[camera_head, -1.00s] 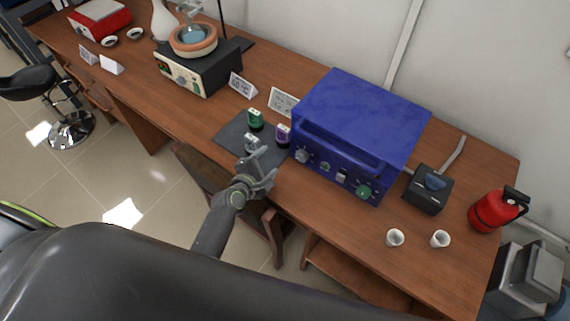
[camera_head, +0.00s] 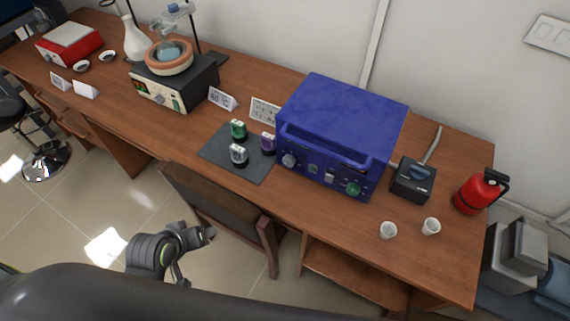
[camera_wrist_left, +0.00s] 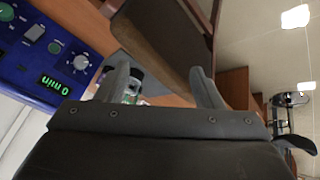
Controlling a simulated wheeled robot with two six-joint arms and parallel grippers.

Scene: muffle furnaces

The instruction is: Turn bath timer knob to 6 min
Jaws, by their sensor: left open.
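A blue box-shaped unit (camera_head: 342,125) stands on the table. Its front panel has a grey knob (camera_head: 289,160) at the left and a green knob (camera_head: 353,188) at the right. In the left wrist view its panel (camera_wrist_left: 35,68) is at upper left, turned over, with a pale knob (camera_wrist_left: 81,62) near a green display (camera_wrist_left: 55,85) reading "0 min". A heating bath (camera_head: 172,85) with an orange-rimmed bowl stands farther left; its front dial is small. My left gripper (camera_wrist_left: 160,86) is open and empty, off the table's front edge, apart from both units. My right gripper is out of view.
A dark mat (camera_head: 212,151) holds small green, purple and white items. A chair (camera_head: 225,203) is tucked at the table's front. Label cards stand behind the mat.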

